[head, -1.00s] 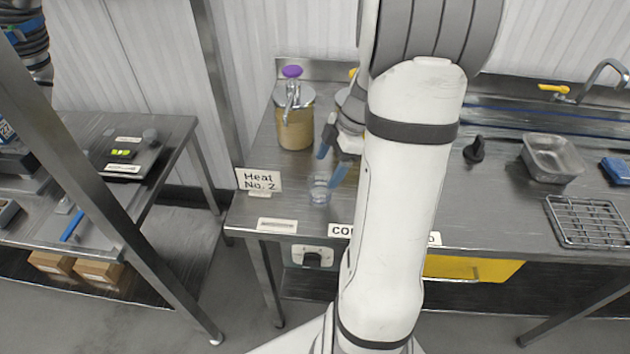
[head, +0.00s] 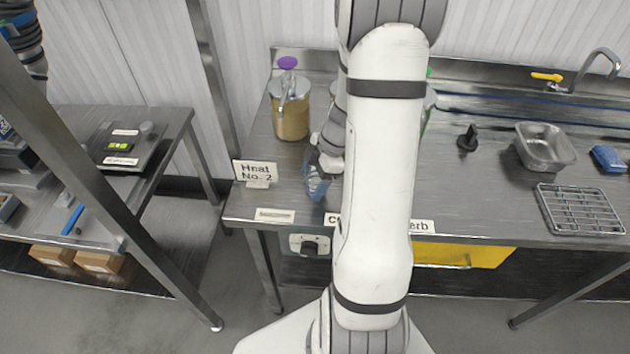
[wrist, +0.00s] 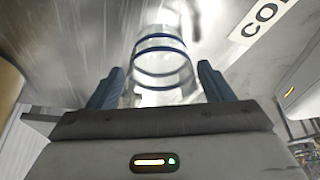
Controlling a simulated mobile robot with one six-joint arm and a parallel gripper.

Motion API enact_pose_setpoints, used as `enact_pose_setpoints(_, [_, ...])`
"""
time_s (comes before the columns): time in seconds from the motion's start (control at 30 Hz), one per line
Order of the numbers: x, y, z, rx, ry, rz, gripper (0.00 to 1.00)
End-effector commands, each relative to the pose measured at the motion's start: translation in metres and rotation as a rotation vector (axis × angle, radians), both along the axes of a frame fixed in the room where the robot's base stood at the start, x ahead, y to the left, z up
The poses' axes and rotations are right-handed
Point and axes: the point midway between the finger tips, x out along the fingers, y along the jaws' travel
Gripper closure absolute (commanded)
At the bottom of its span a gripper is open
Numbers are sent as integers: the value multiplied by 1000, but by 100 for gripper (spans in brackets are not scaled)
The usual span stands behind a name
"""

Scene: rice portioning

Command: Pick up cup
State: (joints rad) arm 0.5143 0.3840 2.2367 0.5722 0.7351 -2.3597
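The clear cup (wrist: 162,62) has blue bands and shows in the wrist view, between the two blue fingers of my gripper (wrist: 160,80). The fingers are spread on either side of it, with what look like narrow gaps to its wall. In the head view the cup (head: 318,187) is at the front left of the steel counter, partly hidden by my gripper (head: 318,176). Whether a finger touches the cup cannot be told.
A steel pan (head: 545,148) and wire rack (head: 582,210) are at the right.

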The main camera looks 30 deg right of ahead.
Motion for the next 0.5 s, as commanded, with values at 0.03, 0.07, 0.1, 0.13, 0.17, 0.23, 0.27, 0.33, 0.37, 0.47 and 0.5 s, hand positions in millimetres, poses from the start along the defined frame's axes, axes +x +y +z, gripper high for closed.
enact_pose_setpoints(0.03, [0,0,0,0,0,0,30])
enact_pose_setpoints(0.07, [0,0,0,0,0,0,33])
enact_pose_setpoints(0.1, [0,0,0,0,0,0,36])
enact_pose_setpoints(0.13, [0,0,0,0,0,0,39])
enact_pose_setpoints(0.17, [0,0,0,0,0,-1,41])
enact_pose_setpoints(0.23, [0,0,0,0,0,-1,47])
enact_pose_setpoints(0.27, [0,0,0,0,0,-1,49])
enact_pose_setpoints(0.33, [0,0,0,0,0,-1,55])
enact_pose_setpoints(0.37, [0,-1,0,0,0,-1,57])
enact_pose_setpoints(0.47, [0,-1,0,0,-1,-1,66])
enact_pose_setpoints(0.5, [0,-1,0,0,-1,-1,69])
